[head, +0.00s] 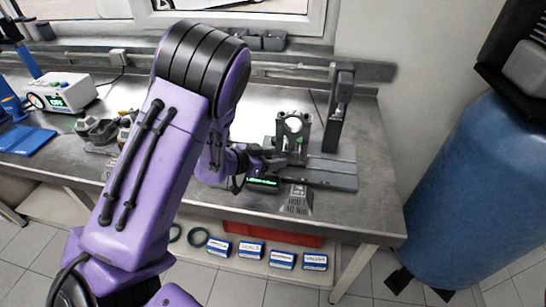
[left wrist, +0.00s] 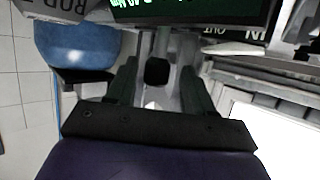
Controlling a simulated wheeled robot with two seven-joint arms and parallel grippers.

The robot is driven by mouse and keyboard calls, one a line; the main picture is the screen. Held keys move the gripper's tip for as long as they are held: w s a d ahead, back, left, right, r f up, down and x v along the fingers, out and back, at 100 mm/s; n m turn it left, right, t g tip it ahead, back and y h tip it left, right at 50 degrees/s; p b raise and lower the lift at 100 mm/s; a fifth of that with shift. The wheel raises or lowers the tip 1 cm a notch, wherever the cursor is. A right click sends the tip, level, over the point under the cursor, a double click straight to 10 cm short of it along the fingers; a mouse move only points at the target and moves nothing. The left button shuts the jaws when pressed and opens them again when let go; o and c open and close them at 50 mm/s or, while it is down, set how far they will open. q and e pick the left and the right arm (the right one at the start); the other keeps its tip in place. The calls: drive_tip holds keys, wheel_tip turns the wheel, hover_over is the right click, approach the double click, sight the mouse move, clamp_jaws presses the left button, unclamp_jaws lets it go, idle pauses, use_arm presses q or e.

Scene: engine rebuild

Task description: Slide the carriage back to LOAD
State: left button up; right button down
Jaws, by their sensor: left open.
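The grey fixture (head: 292,127), with an upright ring-shaped holder, stands on the bench beside a tall dark post (head: 340,100) on a grey base (head: 335,172). I cannot tell which part is the carriage, and no LOAD mark is readable. My left gripper (head: 268,162) is at the fixture's front left, partly hidden behind my own arm. In the left wrist view the open fingers (left wrist: 160,74) stand either side of a grey part with a dark square end (left wrist: 157,71). Contact cannot be told. My right gripper is not in view.
A small display (head: 262,183) with green text and a sloped torque label (head: 297,204) sit at the bench (head: 225,192) front edge. A white device (head: 62,92) and blue tray (head: 27,140) are at left. A blue drum (head: 470,190) stands right of the bench.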

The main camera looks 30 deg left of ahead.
use_arm(q)
drive_tip(key=shift+s, duration=0.15)
drive_tip(key=b+v, duration=0.2)
drive_tip(key=v, duration=0.8)
drive_tip(key=shift+r, duration=0.15)
drive_tip(key=shift+s+a, duration=0.1)
